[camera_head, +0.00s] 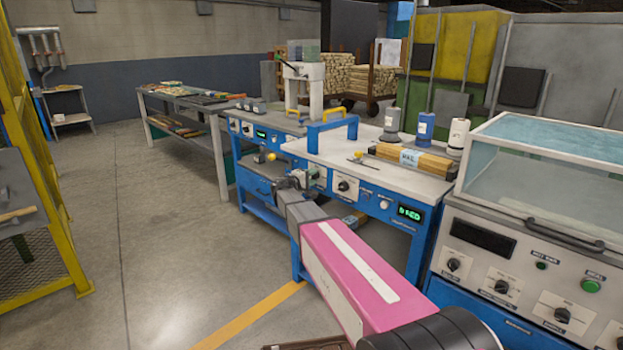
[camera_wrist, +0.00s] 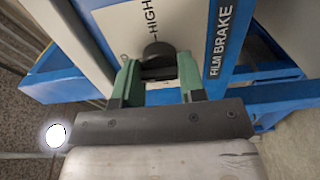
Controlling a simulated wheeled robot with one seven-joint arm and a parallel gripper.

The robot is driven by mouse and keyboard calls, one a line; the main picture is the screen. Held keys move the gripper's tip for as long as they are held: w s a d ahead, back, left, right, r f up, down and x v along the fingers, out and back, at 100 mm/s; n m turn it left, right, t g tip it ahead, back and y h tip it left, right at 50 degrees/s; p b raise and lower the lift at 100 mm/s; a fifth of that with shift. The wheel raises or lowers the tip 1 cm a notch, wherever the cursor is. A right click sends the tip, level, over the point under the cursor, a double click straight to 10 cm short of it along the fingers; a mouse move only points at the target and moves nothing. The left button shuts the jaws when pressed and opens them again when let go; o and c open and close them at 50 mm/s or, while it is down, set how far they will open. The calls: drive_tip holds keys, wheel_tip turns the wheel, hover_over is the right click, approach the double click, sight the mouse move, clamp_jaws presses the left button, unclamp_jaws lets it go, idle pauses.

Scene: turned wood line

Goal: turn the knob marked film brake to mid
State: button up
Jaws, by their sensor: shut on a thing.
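The film brake knob (camera_wrist: 157,52) is a round black knob on a white plate in the wrist view. The plate shows the word HIGH above the knob, and a blue strip marked FILM BRAKE (camera_wrist: 221,45) runs along its right side. My gripper (camera_wrist: 158,68) has its green fingers shut on the knob, one on each side. The knob's pointer and the rest of its scale are hidden or out of frame, so its setting cannot be read. In the head view my gripper (camera_head: 308,179) is at the front of the blue bench (camera_head: 380,205) and covers the knob.
Another knob (camera_head: 343,186) and a green display (camera_head: 409,214) sit to the right on the bench front. A machine with a clear cover (camera_head: 550,145) and more knobs stands at the right. A yellow fence (camera_head: 40,150) stands at the left. The floor between (camera_head: 150,235) is clear.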

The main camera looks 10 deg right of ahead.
drive_tip(key=o, duration=0.9)
drive_tip(key=shift+s, duration=0.1)
drive_tip(key=v, duration=1)
drive_tip(key=shift+s+a, duration=0.2)
drive_tip(key=shift+a, duration=0.15)
drive_tip(key=s+d+f+m+g+y, duration=0.4)
drive_tip(key=s+d+f+g+y, duration=0.25)
drive_tip(key=s+d+f, duration=0.6)
drive_tip(key=s+a+f+m+g+y, duration=0.1)
drive_tip(key=s+f+y, duration=0.1)
drive_tip(key=s, duration=0.4)
drive_tip(key=s+a+f+m+g+y, duration=0.1)
drive_tip(key=s+f+y, duration=0.2)
drive_tip(key=s, duration=0.3)
drive_tip(key=s+a+f+m+g+y, duration=0.1)
drive_tip(key=s+f+g+y, duration=0.1)
drive_tip(key=s, duration=0.4)
drive_tip(key=shift+s+a+f+y, duration=0.1)
drive_tip(key=shift+a+f+y, duration=0.1)
drive_tip(key=shift+f+y, duration=0.25)
